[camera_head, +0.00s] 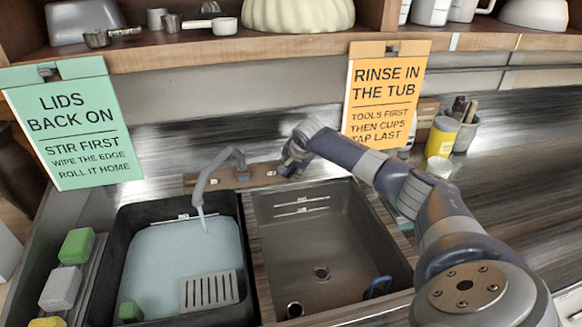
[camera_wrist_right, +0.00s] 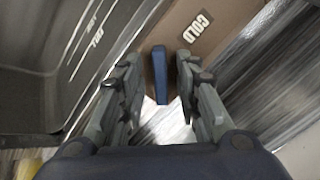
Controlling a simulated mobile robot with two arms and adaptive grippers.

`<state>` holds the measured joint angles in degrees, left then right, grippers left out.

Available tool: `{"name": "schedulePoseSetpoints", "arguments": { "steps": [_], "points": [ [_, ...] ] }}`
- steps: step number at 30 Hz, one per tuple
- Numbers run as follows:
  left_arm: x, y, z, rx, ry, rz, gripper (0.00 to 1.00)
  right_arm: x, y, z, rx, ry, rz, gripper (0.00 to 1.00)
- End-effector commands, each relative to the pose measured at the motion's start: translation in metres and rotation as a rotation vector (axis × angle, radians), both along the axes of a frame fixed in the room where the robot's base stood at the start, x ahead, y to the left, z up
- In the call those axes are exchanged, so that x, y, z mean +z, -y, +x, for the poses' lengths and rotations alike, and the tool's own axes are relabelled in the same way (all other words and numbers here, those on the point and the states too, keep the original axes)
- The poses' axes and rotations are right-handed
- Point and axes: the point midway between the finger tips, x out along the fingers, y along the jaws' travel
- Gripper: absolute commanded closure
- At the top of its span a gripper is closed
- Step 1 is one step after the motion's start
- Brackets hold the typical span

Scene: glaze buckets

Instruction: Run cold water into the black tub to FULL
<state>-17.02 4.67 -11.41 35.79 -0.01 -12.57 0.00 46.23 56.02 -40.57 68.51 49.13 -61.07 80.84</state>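The black tub (camera_head: 113,245) stands at the left of the sink area, with pale blue water (camera_head: 165,262) in it. A thin stream runs from the grey spout (camera_head: 200,190) into the water. A pale mark (camera_head: 183,217) on the tub's back wall is close above the water's far edge; its words are too small to read. My right gripper (camera_head: 290,160) is at the right end of the tap base. In the wrist view its open fingers (camera_wrist_right: 160,75) stand on either side of the blue tap lever (camera_wrist_right: 160,72), with gaps showing, beside a COLD label (camera_wrist_right: 198,26). My left gripper is not in view.
A grey slotted piece (camera_head: 209,290) and a green sponge (camera_head: 130,311) are in the tub. Several sponges (camera_head: 77,246) line its left. Signs hang from the shelf (camera_head: 240,50) above.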

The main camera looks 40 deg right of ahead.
Motion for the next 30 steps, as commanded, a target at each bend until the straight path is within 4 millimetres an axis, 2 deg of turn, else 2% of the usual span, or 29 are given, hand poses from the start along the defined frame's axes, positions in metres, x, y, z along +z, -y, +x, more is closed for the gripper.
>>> {"name": "schedulePoseSetpoints", "arguments": {
  "steps": [6,10,11,22,30],
  "points": [
    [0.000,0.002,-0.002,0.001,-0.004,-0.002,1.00,0.000,0.000,0.000,0.000,0.001,0.000,0.69],
    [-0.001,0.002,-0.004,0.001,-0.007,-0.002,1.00,0.000,0.000,0.000,0.000,0.001,0.000,0.99],
    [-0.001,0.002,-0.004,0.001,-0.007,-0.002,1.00,0.000,0.000,0.000,0.000,0.001,0.000,1.00],
    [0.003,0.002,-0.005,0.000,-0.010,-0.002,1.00,0.001,0.000,0.000,-0.019,0.007,0.013,1.00],
    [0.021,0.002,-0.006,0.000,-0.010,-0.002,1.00,0.002,-0.002,0.000,-0.130,0.045,0.090,1.00]
  ]
}}
